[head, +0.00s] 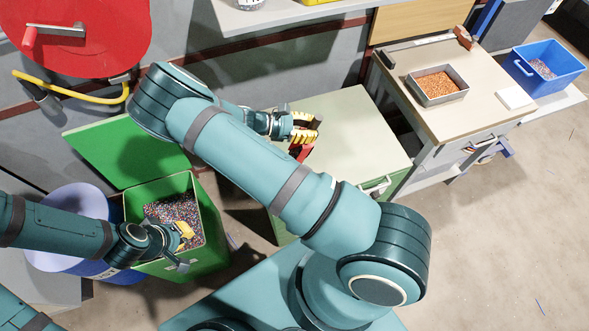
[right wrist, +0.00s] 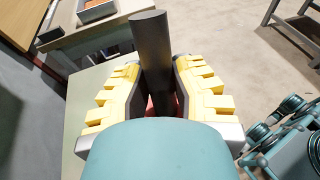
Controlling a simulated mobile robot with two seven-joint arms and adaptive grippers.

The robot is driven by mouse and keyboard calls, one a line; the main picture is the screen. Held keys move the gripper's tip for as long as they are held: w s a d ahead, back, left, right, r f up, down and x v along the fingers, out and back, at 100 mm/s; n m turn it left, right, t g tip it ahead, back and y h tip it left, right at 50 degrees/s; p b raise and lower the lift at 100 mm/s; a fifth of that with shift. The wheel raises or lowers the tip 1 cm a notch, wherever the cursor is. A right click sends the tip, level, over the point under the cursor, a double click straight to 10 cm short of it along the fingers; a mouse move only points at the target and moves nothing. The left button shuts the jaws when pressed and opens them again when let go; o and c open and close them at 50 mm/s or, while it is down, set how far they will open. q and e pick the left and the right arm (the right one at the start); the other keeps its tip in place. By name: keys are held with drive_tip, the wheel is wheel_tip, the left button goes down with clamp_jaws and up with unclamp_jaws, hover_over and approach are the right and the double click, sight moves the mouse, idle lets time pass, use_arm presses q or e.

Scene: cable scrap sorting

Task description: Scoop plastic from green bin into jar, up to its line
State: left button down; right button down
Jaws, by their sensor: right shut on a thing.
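The green bin (head: 211,222) stands at the left, its green lid (head: 95,150) swung open, holding mixed coloured plastic granules (head: 178,207). My left gripper (head: 186,248) is over the bin's near part, its fingers apart and nothing seen between them. My right gripper (head: 303,132) is above the pale cabinet top and shut on a tool with a dark round handle (right wrist: 151,50). A red part of it shows below the fingers in the head view (head: 300,151); its full shape is hidden. A clear container (head: 249,4), perhaps the jar, is cut off at the top edge; no line shows.
The pale cabinet (head: 360,125) has free room on top. A bench (head: 465,110) at the right bears a metal tray (head: 438,98) of copper-coloured bits. A blue bin (head: 555,78) stands beyond. A blue drum (head: 50,262) stands beside the green bin. A shelf (head: 300,14) runs along the top.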

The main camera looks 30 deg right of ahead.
idle(0.4)
drive_tip(key=shift+w+a+g+h+b, duration=0.3)
drive_tip(key=shift+w+a+h+b, duration=0.15)
drive_tip(key=shift+a+h+b, duration=0.25)
drive_tip(key=shift+w+a+r+b, duration=0.1)
drive_tip(key=shift+w+a+b, duration=0.1)
drive_tip(key=shift+a, duration=0.15)
drive_tip(key=shift+w+a+b, duration=0.1)
drive_tip(key=shift+a+b, duration=0.1)
drive_tip(key=shift+a, duration=0.15)
drive_tip(key=shift+h, duration=0.3)
drive_tip(key=shift+w+a+g+h+b, duration=0.3)
drive_tip(key=shift+a+b, duration=0.25)
drive_tip(key=shift+w+a+g+h+b, duration=0.25)
drive_tip(key=shift+a+g+h+b, duration=0.05)
drive_tip(key=shift+a+b, duration=0.2)
